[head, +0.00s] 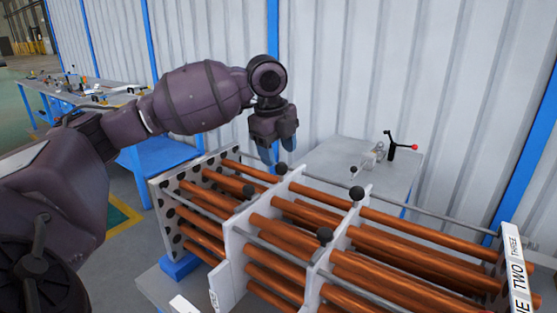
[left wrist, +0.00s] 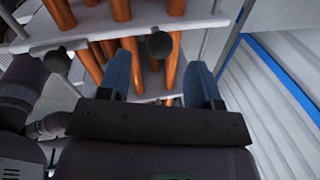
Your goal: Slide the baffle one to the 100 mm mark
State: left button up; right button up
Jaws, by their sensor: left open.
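A bundle of copper tubes (head: 290,215) runs left to right, with a perforated end plate (head: 170,225) at its left. Two white baffle plates cross the tubes, a left one (head: 226,262) and a right one (head: 318,278). Each carries dark ball knobs; I cannot tell which is baffle one. My left gripper (head: 279,152) points down, open, just above the upper knob (head: 281,168) of the left baffle. In the left wrist view its blue fingers (left wrist: 162,88) are apart with tubes beyond; a dark knob (left wrist: 159,45) shows past the fingertips. No 100 mm mark is readable.
A label strip (head: 515,265) reading TWO and THREE stands at the right end. A grey table (head: 385,175) with a red-tipped clamp is behind the bundle. Grey rods (head: 420,216) run along the tubes. A workbench (head: 75,95) stands far left.

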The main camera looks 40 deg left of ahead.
pick_arm(q)
notch_tip(320, 180, up, 6)
jog(key=s+p, duration=0.1)
jog(key=shift+s+r, duration=0.15)
jog(key=shift+r, duration=0.05)
pick_arm(e)
jog(key=shift+s+d+r, duration=0.1)
jog(key=shift+s, duration=0.4)
jog(key=shift+w+d+r, duration=0.1)
jog(key=shift+w, duration=0.05)
